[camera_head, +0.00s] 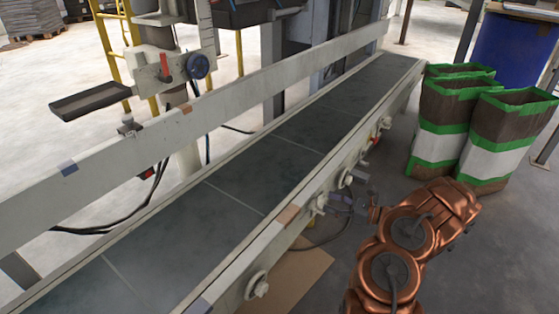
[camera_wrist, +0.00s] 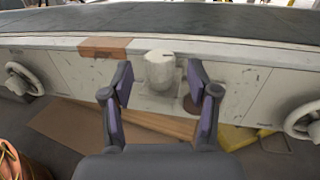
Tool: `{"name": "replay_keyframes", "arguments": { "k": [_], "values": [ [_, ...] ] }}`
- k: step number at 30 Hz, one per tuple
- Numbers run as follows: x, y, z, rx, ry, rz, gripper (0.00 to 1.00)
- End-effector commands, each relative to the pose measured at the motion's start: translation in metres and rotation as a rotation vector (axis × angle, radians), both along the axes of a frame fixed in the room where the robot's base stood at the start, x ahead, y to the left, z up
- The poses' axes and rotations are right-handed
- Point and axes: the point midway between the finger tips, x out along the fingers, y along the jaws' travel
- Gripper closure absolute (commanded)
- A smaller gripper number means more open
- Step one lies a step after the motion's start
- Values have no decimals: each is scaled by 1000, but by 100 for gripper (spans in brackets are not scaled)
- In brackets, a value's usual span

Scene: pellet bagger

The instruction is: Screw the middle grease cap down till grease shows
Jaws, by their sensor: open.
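A pale, worn cylindrical grease cap (camera_wrist: 160,70) sticks out from the side of the conveyor, on a light mounting plate. It also shows in the head view (camera_head: 320,203), small, on the near side rail. My gripper (camera_wrist: 159,82) is open, with one dark, purple-padded finger on each side of the cap in the wrist view. I cannot tell how far the fingertips are from it. In the head view my gripper (camera_head: 340,200) is small beside the rail, near the cap. No grease is discernible around the cap.
Handwheels stand out from the conveyor side to the left (camera_wrist: 22,80) and right (camera_wrist: 303,122) of the cap. An orange-brown patch (camera_wrist: 105,47) marks the rail. Cardboard (camera_head: 300,272) lies on the floor below. Green-banded bags (camera_head: 445,120) stand at the right.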

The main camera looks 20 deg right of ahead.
Motion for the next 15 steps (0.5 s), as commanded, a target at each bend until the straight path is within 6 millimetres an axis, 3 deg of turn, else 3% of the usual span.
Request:
{"name": "replay_keyframes", "arguments": {
  "k": [8, 15],
  "values": [
    [-31, -30, 0, 0, 3, -3, 40],
    [-22, -9, 28, -25, -23, 57, 40]
  ]
}}
